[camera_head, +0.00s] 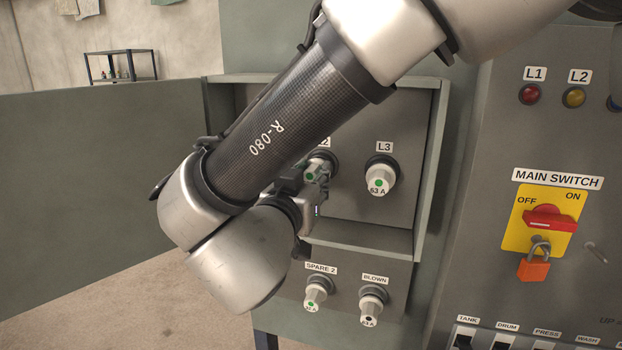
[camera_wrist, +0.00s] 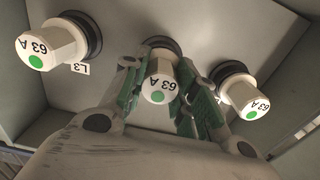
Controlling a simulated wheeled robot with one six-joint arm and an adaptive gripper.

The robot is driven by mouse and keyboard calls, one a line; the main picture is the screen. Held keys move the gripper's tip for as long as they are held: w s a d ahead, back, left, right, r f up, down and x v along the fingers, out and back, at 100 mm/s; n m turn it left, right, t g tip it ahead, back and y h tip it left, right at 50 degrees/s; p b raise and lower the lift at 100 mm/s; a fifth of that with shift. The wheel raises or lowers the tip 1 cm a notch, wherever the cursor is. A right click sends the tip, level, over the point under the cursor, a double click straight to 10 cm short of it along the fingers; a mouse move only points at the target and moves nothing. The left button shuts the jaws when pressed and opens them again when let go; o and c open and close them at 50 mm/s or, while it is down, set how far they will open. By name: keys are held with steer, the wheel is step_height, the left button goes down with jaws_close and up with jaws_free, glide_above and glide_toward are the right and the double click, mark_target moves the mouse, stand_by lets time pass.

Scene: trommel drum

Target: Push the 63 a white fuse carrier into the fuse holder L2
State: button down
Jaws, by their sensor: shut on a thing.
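The white 63 A fuse carrier (camera_wrist: 160,78), with a green dot on its end, is between the two green-padded fingers of my gripper (camera_wrist: 158,98) in the wrist view. My gripper is shut on it. The carrier is at the mouth of fuse holder L2 (camera_wrist: 163,43), a dark round ring in the panel. How deep it sits I cannot tell. In the head view the carrier (camera_head: 316,168) and holder L2 (camera_head: 326,156) show only partly behind my gripper (camera_head: 321,182) and arm. The L2 label is half covered.
White 63 A carriers sit either side in the wrist view, one at L3 (camera_wrist: 48,46) and one at the right (camera_wrist: 243,97). Cabinet side walls frame the panel. Below are SPARE 2 (camera_head: 315,292) and BLOWN (camera_head: 371,303) carriers. An open door (camera_head: 90,180) stands left.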

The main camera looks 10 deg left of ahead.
steer(key=shift+w, duration=0.2)
steer(key=c, duration=1)
jaws_free()
steer(key=shift+c, duration=0.2)
steer(key=s, duration=1.2)
steer(key=shift+a, duration=0.45)
steer(key=shift+s, duration=0.1)
